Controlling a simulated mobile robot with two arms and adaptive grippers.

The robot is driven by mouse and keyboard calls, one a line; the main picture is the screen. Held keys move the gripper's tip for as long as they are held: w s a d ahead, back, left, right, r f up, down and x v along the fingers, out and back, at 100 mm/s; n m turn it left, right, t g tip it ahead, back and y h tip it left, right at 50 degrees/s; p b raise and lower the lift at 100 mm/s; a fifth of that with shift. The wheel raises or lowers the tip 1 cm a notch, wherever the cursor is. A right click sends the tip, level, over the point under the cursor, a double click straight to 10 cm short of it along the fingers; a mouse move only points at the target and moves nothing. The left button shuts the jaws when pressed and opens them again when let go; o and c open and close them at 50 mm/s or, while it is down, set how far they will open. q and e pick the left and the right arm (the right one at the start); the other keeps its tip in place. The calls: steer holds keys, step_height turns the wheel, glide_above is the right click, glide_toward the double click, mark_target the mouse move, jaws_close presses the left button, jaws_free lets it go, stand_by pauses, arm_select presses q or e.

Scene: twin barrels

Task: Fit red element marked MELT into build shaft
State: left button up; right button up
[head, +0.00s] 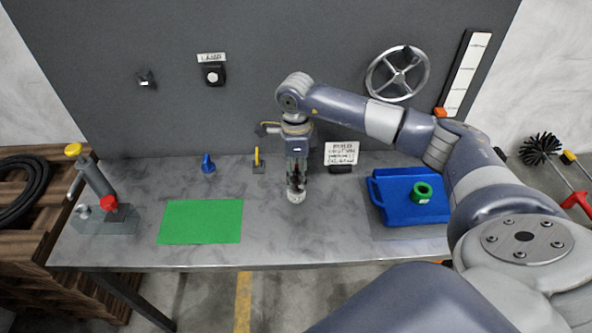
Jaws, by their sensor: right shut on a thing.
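My right gripper (296,188) points down over the middle of the table. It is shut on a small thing. The fingers mostly hide it, and a trace of dark red shows between them. A pale rounded piece shows at the fingertips; I cannot tell whether it is part of the held thing or of the table. I cannot read a MELT mark anywhere. No separate red element lies in the open, and I cannot make out the build shaft with certainty. My left gripper is not in view.
A blue tray (378,198) holding a green ring (422,193) is at the right. A green mat (201,222) lies left of centre. A grey device with a red knob (108,202) stands far left. A blue peg (208,164), yellow lever (257,158) and sign (342,153) line the back.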

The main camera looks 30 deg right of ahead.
steer(key=shift+f+b, duration=1.05)
steer(key=shift+f, duration=0.25)
steer(key=o, duration=1.4)
steer(key=shift+o, duration=0.8)
steer(key=shift+r, duration=0.1)
step_height(320, 180, up, 12)
